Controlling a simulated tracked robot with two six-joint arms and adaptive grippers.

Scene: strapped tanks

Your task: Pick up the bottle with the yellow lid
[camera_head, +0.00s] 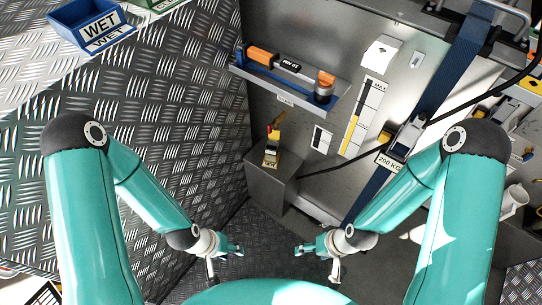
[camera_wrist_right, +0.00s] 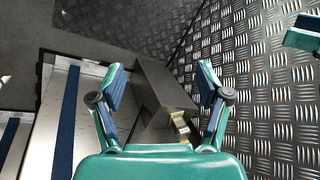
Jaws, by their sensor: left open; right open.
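I cannot make out a bottle with a yellow lid for certain. A small item with yellow parts (camera_head: 271,154) stands on a grey box below the wall panel, and it also shows in the right wrist view (camera_wrist_right: 180,122). Whether it is a bottle is too small to tell. My left gripper (camera_head: 225,262) is open and empty, low in the middle of the head view, left of centre. My right gripper (camera_head: 318,262) is open and empty, right of centre. In the right wrist view its fingers (camera_wrist_right: 160,82) are spread, with the grey box beyond them.
The grey box (camera_head: 273,182) stands against the metal panel. A blue strap (camera_head: 450,75) with a 200 KG label crosses the right side. A blue WET bin (camera_head: 88,20) is at upper left. Tread-plate walls stand left.

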